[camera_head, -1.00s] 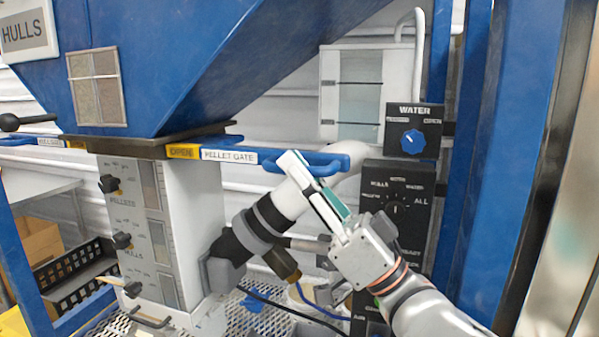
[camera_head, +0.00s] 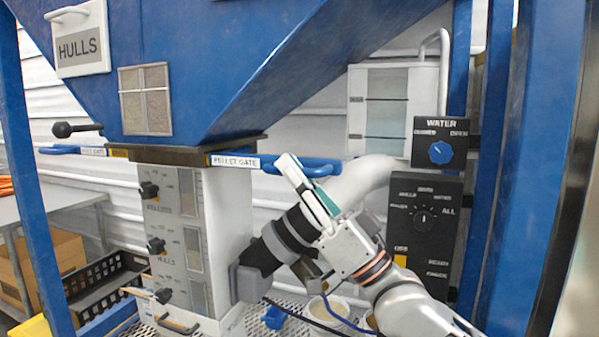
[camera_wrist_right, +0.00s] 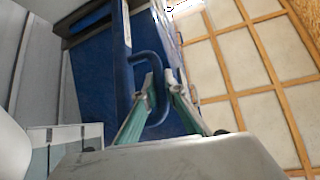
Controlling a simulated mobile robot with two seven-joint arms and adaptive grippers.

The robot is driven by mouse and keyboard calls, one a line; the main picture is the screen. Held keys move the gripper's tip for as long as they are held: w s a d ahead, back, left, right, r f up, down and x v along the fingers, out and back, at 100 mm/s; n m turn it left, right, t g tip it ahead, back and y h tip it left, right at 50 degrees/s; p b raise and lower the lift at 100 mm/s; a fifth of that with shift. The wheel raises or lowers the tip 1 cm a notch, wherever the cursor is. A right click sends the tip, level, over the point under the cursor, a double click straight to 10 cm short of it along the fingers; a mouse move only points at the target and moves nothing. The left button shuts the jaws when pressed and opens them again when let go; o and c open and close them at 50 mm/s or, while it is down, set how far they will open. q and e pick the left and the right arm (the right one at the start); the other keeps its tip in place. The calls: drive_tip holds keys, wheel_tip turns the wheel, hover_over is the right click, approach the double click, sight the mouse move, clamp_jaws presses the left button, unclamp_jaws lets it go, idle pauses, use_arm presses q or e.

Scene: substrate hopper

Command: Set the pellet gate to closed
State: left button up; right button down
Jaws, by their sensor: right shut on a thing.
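The pellet gate is a blue sliding bar under the hopper, with a white PELLET GATE label (camera_head: 236,161) close against the dark hopper outlet frame. Its blue loop handle (camera_head: 322,168) sticks out to the right. No yellow OPEN mark shows beside that label. My right gripper (camera_head: 291,166) is shut on the handle, which also shows between its green-padded fingers in the right wrist view (camera_wrist_right: 150,58). The fingers hide part of the handle. My left gripper is in neither view.
A hulls gate (camera_head: 84,151) with a blue handle is at the left. The grey sample column (camera_head: 185,240) stands below the outlet. The WATER knob panel (camera_head: 440,146) and a black selector panel (camera_head: 424,225) are right of my gripper. A pale curved pipe (camera_head: 365,182) runs behind it.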

drive_tip(key=c, duration=2.2)
unclamp_jaws()
drive_tip(key=shift+a, duration=0.1)
drive_tip(key=shift+o, duration=0.6)
drive_tip(key=shift+w+a, duration=0.1)
drive_tip(key=shift+a, duration=0.1)
drive_tip(key=shift+d, duration=0.15)
drive_tip(key=shift+s+d+f, duration=0.2)
drive_tip(key=shift+d+f, duration=0.1)
drive_tip(key=shift+f, duration=0.15)
drive_tip(key=v, duration=1)
drive_tip(key=shift+s+d+f, duration=0.2)
drive_tip(key=shift+d+f, duration=0.05)
drive_tip(key=shift+d, duration=0.05)
drive_tip(key=shift+f, duration=0.1)
